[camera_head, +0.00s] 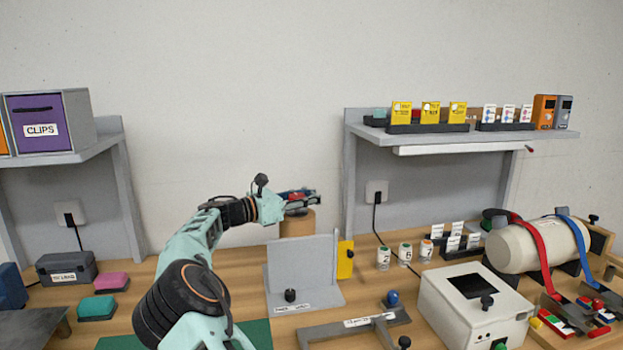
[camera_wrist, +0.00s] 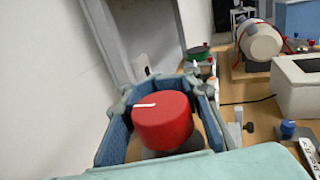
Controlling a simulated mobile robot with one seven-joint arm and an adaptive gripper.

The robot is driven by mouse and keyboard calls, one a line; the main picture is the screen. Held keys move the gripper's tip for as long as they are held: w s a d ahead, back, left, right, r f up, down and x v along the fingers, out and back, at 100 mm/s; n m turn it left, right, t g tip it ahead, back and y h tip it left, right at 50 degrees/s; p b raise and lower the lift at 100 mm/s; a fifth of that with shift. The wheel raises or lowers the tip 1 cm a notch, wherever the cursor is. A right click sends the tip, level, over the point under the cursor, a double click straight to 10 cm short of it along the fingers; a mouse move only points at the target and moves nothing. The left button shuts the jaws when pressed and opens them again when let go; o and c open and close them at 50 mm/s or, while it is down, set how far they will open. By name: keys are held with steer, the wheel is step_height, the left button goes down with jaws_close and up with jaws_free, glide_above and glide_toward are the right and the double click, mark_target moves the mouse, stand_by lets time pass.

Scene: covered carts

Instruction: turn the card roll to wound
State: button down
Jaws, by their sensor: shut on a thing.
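A tan, upright, cardboard-like cylinder (camera_head: 297,223), seemingly the card roll, stands at the back of the bench, partly behind a grey upright panel. A round red knob (camera_wrist: 163,122) with a white line on its top sits above it. The white line points roughly sideways. My gripper (camera_head: 303,197) reaches over the tan cylinder from the left. In the wrist view its blue-padded fingers (camera_wrist: 165,105) flank the red knob and are shut on it. The knob's underside is mostly hidden, and I see no readable marking for wound.
The grey panel (camera_head: 300,265) on its base stands just in front, with a yellow piece (camera_head: 345,260) beside it. Small jars (camera_head: 405,253) and a white box (camera_head: 474,303) are to the right. A grey shelf (camera_head: 460,137) rises behind on the right.

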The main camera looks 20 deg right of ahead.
steer(key=shift+s+d+f+m+g+p, duration=0.15)
steer(key=shift+s+m+g+p, duration=0.2)
steer(key=shift+g+p, duration=0.55)
steer(key=shift+f+m+p, duration=0.15)
steer(key=shift+m+p, duration=0.1)
steer(key=shift+p, duration=0.25)
steer(key=c, duration=1.7)
jaws_free()
steer(key=shift+r, duration=0.2)
steer(key=shift+a, duration=0.45)
steer(key=a, duration=1.1)
steer(key=shift+s+a, duration=0.2)
steer(key=shift+s, duration=0.05)
